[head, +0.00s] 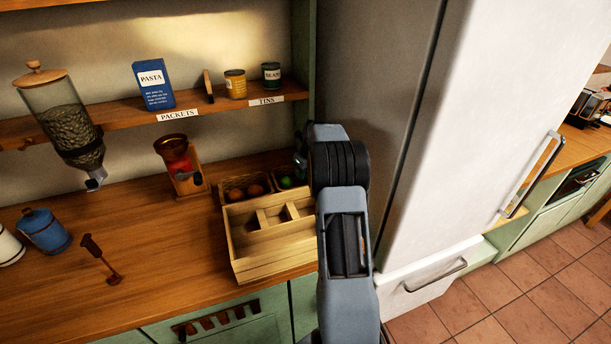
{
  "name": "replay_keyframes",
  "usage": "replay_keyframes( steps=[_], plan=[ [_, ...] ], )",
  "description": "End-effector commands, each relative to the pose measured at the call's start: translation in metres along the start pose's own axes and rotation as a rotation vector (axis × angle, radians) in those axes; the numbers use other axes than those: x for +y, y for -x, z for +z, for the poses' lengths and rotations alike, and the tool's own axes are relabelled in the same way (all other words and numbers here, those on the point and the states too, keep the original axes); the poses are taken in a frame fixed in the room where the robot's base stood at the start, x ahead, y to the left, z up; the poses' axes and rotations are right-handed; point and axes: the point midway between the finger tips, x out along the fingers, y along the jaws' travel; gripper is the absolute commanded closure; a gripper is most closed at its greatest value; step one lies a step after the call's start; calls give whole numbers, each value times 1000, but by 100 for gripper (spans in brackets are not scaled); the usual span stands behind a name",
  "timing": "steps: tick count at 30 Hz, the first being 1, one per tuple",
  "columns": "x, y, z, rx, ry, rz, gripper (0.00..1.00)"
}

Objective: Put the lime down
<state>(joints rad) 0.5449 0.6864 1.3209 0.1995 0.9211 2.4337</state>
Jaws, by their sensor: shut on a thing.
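The lime (287,182) is a small green round thing at the right-hand compartment of a dark divided tray (236,180) at the back of the wooden counter. My gripper (299,168) is only partly in view beside it, mostly hidden behind my arm's dark wrist joint. It is shut on the lime, low at the tray. The fingertips are too small and covered to make out, and I cannot tell whether the lime touches the tray floor. Brownish round things lie in the tray's left compartment.
A pale wooden crate (246,262) with dividers stands in front of the tray. A red and wooden grinder (180,165) is to the left. The shelf (205,113) above holds a pasta packet (153,86) and tins (235,84). The tall white fridge (480,110) bounds the right side.

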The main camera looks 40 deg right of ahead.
Motion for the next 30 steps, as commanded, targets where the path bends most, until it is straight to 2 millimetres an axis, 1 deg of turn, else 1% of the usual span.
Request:
replay_keyframes(
  steps=[1, 4, 11, 16, 17, 19, 20, 26, 30],
  plan=[
    [0, -8, -3, 2, -1, 1, 83],
    [0, -16, -5, 1, -1, 1, 83],
    [0, -17, -5, 0, 0, -1, 83],
    [0, -21, -6, 0, 0, 0, 83],
    [0, -20, -6, 0, 0, -1, 56],
    [0, -20, -6, 0, 0, 0, 49],
    [0, -20, -6, 0, 0, 0, 48],
    [0, -19, -6, 0, 0, 0, 48],
    [0, -12, -5, -1, 0, -1, 48]
  ],
)
